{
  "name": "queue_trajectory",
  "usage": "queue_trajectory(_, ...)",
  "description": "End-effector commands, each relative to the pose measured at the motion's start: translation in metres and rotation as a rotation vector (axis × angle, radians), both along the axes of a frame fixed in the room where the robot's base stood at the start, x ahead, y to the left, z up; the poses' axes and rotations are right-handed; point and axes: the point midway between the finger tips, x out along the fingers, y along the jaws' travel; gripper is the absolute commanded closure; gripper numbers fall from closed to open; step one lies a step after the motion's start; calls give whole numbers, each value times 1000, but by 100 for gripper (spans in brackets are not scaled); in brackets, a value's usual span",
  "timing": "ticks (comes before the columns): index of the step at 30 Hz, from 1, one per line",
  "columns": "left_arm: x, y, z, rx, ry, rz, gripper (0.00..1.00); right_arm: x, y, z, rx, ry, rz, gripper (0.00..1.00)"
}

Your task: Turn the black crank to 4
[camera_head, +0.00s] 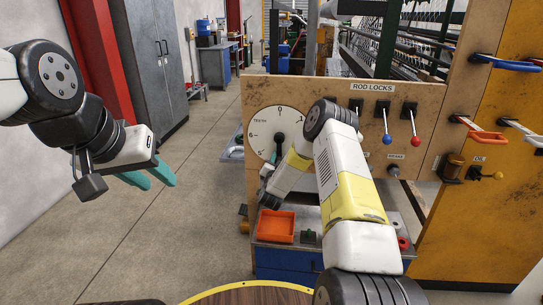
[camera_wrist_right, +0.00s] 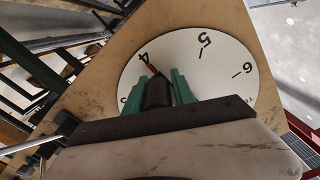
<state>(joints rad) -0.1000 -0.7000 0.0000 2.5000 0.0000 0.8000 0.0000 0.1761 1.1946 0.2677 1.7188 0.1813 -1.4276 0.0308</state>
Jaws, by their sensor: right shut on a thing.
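The white numbered dial (camera_head: 262,133) is on the wooden panel. In the head view its black hub (camera_head: 280,138) shows, and my right arm hides part of the lower right. In the right wrist view the teal fingers of my right gripper (camera_wrist_right: 160,90) are shut on the black crank (camera_wrist_right: 157,93), one on each side. A red pointer mark (camera_wrist_right: 152,71) shows just past the crank and points at or very near the 4 on the dial (camera_wrist_right: 215,65). My left gripper (camera_head: 149,181) is open and empty, well left of the panel.
Rod-lock levers with blue (camera_head: 387,139) and red (camera_head: 415,140) knobs are right of my right arm. An orange tray (camera_head: 276,226) sits on the blue cabinet below the dial. Grey lockers (camera_head: 157,60) stand at the back left. The floor between is clear.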

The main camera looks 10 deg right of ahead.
Motion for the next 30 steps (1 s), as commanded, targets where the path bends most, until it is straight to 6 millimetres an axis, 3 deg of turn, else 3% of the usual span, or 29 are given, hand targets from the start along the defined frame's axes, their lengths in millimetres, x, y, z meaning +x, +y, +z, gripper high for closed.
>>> queue_trajectory(2, 0, 0, 0, 0, 0, 0, 64, 0, -3, 0, 0, -1, -5, 100)
queue_trajectory(3, 0, 0, 0, 0, 0, 0, 64, 0, -3, 0, 0, -1, -5, 65)
queue_trajectory(6, 0, 0, 0, 0, 0, 0, 64, 0, -2, 0, 0, 0, -4, 51)
queue_trajectory(17, 0, 0, 0, 0, 0, 0, 64, -5, 1, 0, -1, 1, 0, 51)
queue_trajectory(30, 0, 0, 0, 0, 0, 0, 64, -68, 19, -1, -1, 1, -1, 51)
